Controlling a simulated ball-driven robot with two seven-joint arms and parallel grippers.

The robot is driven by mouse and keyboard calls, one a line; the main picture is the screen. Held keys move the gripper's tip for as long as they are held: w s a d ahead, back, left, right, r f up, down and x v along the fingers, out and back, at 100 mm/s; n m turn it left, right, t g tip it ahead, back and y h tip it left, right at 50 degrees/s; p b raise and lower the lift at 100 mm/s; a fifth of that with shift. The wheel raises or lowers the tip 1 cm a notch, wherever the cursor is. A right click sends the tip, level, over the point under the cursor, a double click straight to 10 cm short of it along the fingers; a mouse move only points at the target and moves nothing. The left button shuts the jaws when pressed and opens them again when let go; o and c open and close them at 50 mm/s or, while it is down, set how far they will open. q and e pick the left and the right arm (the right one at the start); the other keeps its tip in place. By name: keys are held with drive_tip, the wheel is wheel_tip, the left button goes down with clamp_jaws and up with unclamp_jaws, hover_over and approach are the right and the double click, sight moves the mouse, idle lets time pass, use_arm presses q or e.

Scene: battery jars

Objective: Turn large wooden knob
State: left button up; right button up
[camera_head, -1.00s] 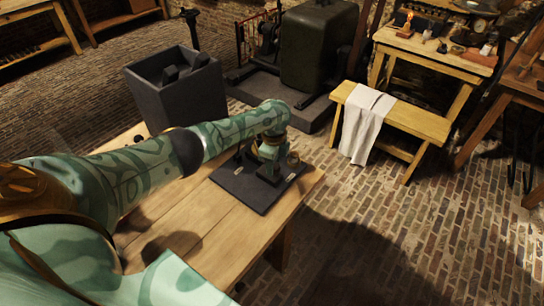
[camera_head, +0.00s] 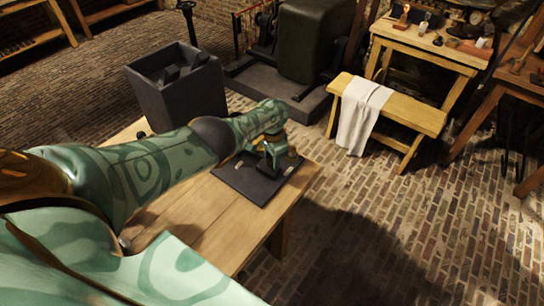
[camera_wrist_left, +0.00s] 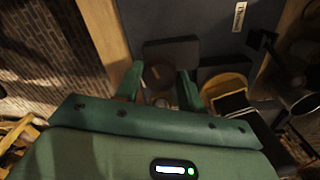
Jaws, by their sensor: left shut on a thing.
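A dark flat board (camera_head: 240,182) lies on the wooden table, and low fittings stand on it. In the left wrist view, a round brown wooden knob (camera_wrist_left: 158,75) sits between the two green fingers of my left gripper (camera_wrist_left: 159,88), which is shut on it. The same gripper (camera_head: 270,154) shows small over the board in the head view, where the wrist and fingers mostly hide the knob. How far the knob is turned cannot be told. My right gripper is not in view.
The wooden table (camera_head: 215,235) has bare planks in front of the board. A dark open bin (camera_head: 185,105) stands behind it. A bench (camera_head: 412,116) with a white cloth (camera_head: 358,118) is to the right, with open brick floor between.

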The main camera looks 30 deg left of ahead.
use_arm(q)
drive_tip(key=n, duration=0.3)
drive_tip(key=shift+d+n, duration=0.1)
drive_tip(key=shift+n, duration=0.3)
drive_tip(key=n, duration=0.7)
drive_tip(key=shift+n, duration=0.4)
drive_tip(key=n, duration=0.3)
drive_tip(key=shift+w+r+n, duration=0.1)
drive_tip(key=shift+n, duration=0.2)
drive_tip(key=n, duration=1.3)
drive_tip(key=shift+w, duration=0.1)
drive_tip(key=shift+n, duration=0.3)
drive_tip(key=o, duration=1)
